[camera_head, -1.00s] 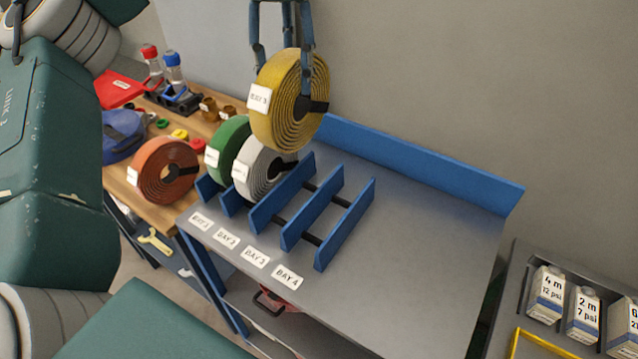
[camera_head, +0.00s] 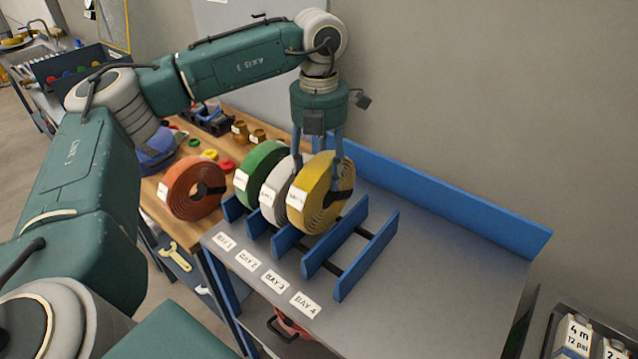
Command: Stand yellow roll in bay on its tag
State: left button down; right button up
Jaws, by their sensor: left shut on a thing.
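The yellow roll (camera_head: 322,205) stands upright in the blue rack, between the dividers behind the BAY 3 label (camera_head: 275,281). A white tag (camera_head: 297,196) is on its front left; its print is too small to read surely. My left gripper (camera_head: 318,172) points down from above, its fingers shut on the roll's upper part. Whether the roll's underside touches the bottom of the bay is hidden by the dividers. My right gripper is not in view.
The green roll (camera_head: 262,162) and white roll (camera_head: 277,192) stand in the two bays to the left. The bay behind the BAY 4 label (camera_head: 305,304) is empty. An orange roll (camera_head: 190,188) is on the wooden bench. The grey tabletop (camera_head: 440,265) right of the rack is clear.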

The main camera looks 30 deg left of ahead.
pick_arm(q)
notch_tip(320, 180, down, 4)
jog(key=shift+f+p, duration=0.1)
jog(key=shift+p, duration=0.45)
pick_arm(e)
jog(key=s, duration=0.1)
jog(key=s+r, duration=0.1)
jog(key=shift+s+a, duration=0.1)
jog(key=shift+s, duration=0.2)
pick_arm(q)
jog(key=shift+w, duration=0.1)
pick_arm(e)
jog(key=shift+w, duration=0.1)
pick_arm(q)
jog(key=shift+f, duration=0.1)
jog(key=c, duration=0.8)
grip_release()
jog(key=shift+f, duration=0.1)
jog(key=shift+c, duration=0.2)
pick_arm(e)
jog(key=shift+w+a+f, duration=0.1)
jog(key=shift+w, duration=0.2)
